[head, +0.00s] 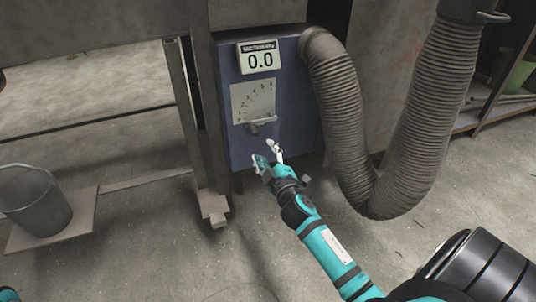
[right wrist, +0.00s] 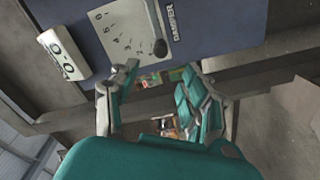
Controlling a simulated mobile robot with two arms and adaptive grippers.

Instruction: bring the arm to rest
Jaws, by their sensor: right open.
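My right gripper (head: 267,153) is open and empty in the head view, in front of the lower part of a blue control box (head: 291,105). In the right wrist view its two fingers (right wrist: 160,72) stand apart with nothing between them. The box carries a scale plate (head: 252,101) with a lever (head: 262,121) at its lower edge. The gripper is below the lever and apart from it. The lever's dark knob (right wrist: 160,47) also shows in the right wrist view. My left gripper is out of view.
A display (head: 258,58) on the box reads 0.0. A ribbed hose (head: 343,120) loops down right of the box. A metal post (head: 203,110) stands to its left. A bucket (head: 36,201) stands on a board at the left. The concrete floor between is mostly clear.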

